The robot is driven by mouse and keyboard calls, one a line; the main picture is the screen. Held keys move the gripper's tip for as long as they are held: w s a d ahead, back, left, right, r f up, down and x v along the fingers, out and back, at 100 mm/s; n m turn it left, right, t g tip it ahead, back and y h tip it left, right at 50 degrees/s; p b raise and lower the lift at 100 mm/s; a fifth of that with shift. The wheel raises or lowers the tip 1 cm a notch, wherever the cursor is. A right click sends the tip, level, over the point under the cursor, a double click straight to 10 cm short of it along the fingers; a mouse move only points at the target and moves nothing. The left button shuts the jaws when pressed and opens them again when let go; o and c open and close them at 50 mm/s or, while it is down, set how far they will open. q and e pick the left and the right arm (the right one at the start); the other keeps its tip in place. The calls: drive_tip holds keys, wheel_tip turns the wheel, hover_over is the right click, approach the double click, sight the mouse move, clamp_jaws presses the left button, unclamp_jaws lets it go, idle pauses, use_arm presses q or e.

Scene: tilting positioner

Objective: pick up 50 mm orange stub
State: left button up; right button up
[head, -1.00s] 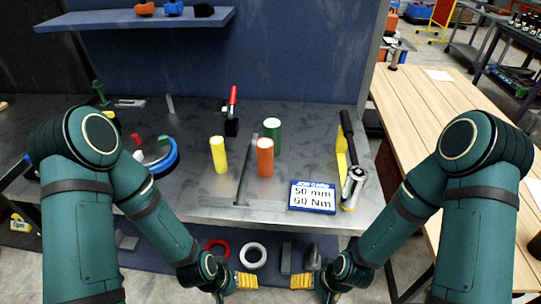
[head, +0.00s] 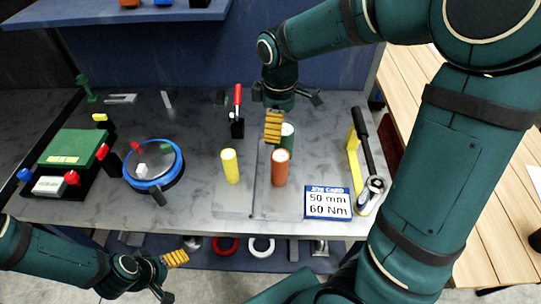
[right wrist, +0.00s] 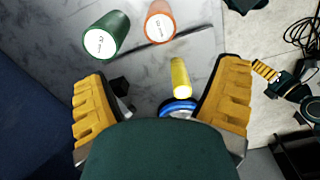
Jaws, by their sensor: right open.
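The orange stub (head: 281,168) stands upright on the grey bench in the head view, right of the yellow stub (head: 230,167) and in front of the green stub (head: 287,138). My right gripper (head: 273,127) is above the bench, overlapping the green stub's left side in the picture. In the right wrist view its fingers (right wrist: 162,95) are wide apart and empty. There the orange stub (right wrist: 160,22) and green stub (right wrist: 106,36) lie toward the top, and the yellow stub (right wrist: 180,78) shows between the fingers. My left gripper (head: 175,258) is low, before the bench; its jaw gap is unclear.
A job card (head: 328,203) reading 50 mm, 60 Nm lies right of the stubs, beside a wrench (head: 372,183). A red-handled clamp (head: 238,115) stands behind. A blue-rimmed round dish (head: 154,168) and a green-topped box (head: 72,149) are at left.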

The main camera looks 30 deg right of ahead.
sight(279, 155)
drive_tip(key=f, duration=0.7)
drive_tip(key=shift+s+f+b, duration=0.3)
drive_tip(key=shift+b, duration=0.1)
drive_tip(key=shift+w+d+f, duration=0.1)
drive_tip(key=shift+d+f, duration=0.05)
drive_tip(key=shift+f, duration=2.75)
drive_tip(key=c, duration=1.4)
